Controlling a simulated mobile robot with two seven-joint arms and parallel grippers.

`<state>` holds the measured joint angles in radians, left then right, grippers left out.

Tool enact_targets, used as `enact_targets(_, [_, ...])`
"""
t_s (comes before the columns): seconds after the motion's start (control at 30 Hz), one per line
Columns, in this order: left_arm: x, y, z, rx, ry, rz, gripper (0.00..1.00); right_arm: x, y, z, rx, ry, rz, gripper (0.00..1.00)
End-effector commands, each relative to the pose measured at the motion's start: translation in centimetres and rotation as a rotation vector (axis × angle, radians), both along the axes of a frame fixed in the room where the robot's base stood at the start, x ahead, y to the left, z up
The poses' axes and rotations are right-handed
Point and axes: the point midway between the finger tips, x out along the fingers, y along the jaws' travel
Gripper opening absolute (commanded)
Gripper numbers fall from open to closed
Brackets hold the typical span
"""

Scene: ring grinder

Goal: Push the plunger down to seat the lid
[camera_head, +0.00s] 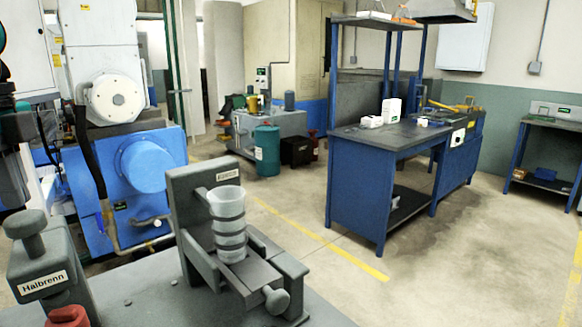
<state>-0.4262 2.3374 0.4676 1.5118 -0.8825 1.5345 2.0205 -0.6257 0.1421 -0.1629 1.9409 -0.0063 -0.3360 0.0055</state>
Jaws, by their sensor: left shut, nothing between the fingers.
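A grey plunger (27,232) with a round knob stands up from the top of a grey block (52,262) labelled "Halbrenn" at the lower left. I cannot make out a separate lid. My left gripper (14,182) is dark and partly cut off by the left edge. It is shut and empty, and appears above the plunger in the picture, apart from it. My right gripper is not in view.
A grey fixture (190,195) with a screw knob (276,299) holds a ringed translucent cup (228,208) on the grey bench top (150,300). A red part (67,317) lies at the bottom edge. Blue machinery (145,165) stands behind; a blue workbench (360,195) is farther right.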

Motion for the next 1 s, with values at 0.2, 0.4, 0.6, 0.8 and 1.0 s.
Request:
enact_targets(0.2, [0.0,0.0,0.0,0.000,0.000,0.000,0.00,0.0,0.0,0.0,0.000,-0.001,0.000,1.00])
enact_targets(0.4, [0.0,0.0,0.0,0.000,0.000,0.000,0.00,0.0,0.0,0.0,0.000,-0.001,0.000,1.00])
enact_targets(0.6, [0.0,0.0,-0.3,0.000,0.000,0.000,0.00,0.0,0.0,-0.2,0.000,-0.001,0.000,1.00])
enact_targets(0.8, [0.0,0.0,-0.9,0.001,0.001,0.000,0.00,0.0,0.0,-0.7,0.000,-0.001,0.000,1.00])
enact_targets(1.0, [0.0,0.0,-1.6,0.001,0.000,0.000,0.00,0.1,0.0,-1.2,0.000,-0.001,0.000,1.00])
